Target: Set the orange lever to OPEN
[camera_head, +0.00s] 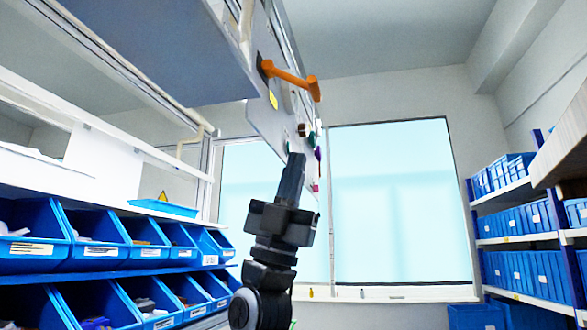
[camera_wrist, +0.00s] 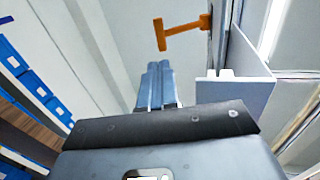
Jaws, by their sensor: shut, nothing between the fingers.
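The orange lever (camera_head: 290,78) sticks out to the right from the upper part of a grey panel (camera_head: 268,118), which is seen at a steep angle. In the wrist view the lever (camera_wrist: 183,30) is ahead of the fingers, joined to the panel at its right, with its end piece at the left. My gripper (camera_head: 296,158) points upward below the lever and is apart from it. In the wrist view my gripper (camera_wrist: 160,68) is shut, its two fingers together and empty. The OPEN mark cannot be read in either view.
A yellow label (camera_head: 273,100) is on the panel under the lever. Several small coloured knobs (camera_head: 314,150) stick out lower on the panel, near my fingertips. Blue bins (camera_head: 30,237) fill shelves at left, and more bins (camera_head: 515,218) stand at right. The space right of the lever looks clear.

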